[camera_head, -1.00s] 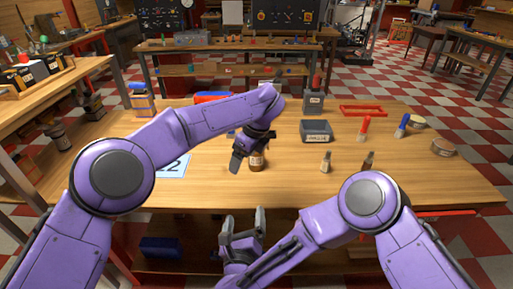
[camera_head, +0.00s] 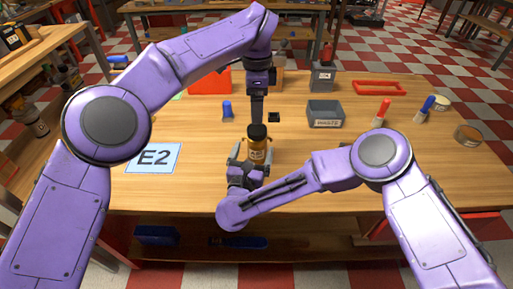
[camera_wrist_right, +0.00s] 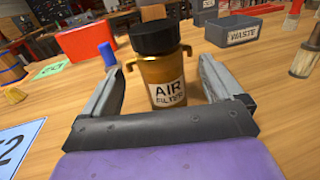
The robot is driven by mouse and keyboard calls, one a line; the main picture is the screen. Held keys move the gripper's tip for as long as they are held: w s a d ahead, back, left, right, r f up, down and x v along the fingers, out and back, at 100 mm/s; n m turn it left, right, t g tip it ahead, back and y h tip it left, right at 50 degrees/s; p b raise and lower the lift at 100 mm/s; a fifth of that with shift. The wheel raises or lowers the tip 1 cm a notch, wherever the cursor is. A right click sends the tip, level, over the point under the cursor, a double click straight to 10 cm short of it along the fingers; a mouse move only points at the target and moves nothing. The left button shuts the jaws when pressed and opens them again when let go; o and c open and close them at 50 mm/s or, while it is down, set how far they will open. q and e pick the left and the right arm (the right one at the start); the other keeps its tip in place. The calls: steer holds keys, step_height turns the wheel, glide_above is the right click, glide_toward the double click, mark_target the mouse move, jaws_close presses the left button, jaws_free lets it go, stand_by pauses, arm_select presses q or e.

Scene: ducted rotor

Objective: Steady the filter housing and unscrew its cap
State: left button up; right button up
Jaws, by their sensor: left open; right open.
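The filter housing (camera_head: 257,151) is an amber jar with an "AIR FILTER" label, standing upright on the table. Its black cap (camera_head: 257,131) sits on top. In the right wrist view, the housing (camera_wrist_right: 166,76) has a lug on each side, and the cap (camera_wrist_right: 155,37) is seated on it. My right gripper (camera_head: 250,158) is open, with its jaws to either side of the housing's lower part; the right wrist view shows gaps at both jaws. My left gripper (camera_head: 257,112) is open and points down, just above or behind the cap; its exact distance is unclear.
An "E2" card (camera_head: 153,157) lies to the left. A grey waste bin (camera_head: 324,114), red tray (camera_head: 378,88) and red-handled tool (camera_head: 381,112) are to the right.

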mark_target(257, 128)
arm_select(q)
steer(key=shift+w+f, duration=0.55)
steer(key=shift+w, duration=0.15)
arm_select(e)
steer(key=x, duration=0.4)
steer(key=f+x, duration=0.1)
steer(key=x, duration=0.1)
arm_select(q)
steer(key=shift+s+r, duration=0.25)
steer(key=shift+s, duration=0.1)
arm_select(e)
steer(key=shift+s+r, duration=0.2)
arm_select(q)
steer(key=shift+w+f, duration=0.1)
steer(key=shift+w, duration=0.05)
arm_select(e)
steer(key=shift+w+f, duration=0.1)
steer(key=shift+f, duration=0.05)
steer(key=c, duration=1)
jaws_close()
arm_select(q)
steer(key=m, duration=4)
steer(key=shift+m, duration=0.3)
steer(key=m, duration=0.4)
steer(key=shift+f, duration=0.3)
step_height(257, 128, down, 7)
steer(key=shift+f, duration=0.2)
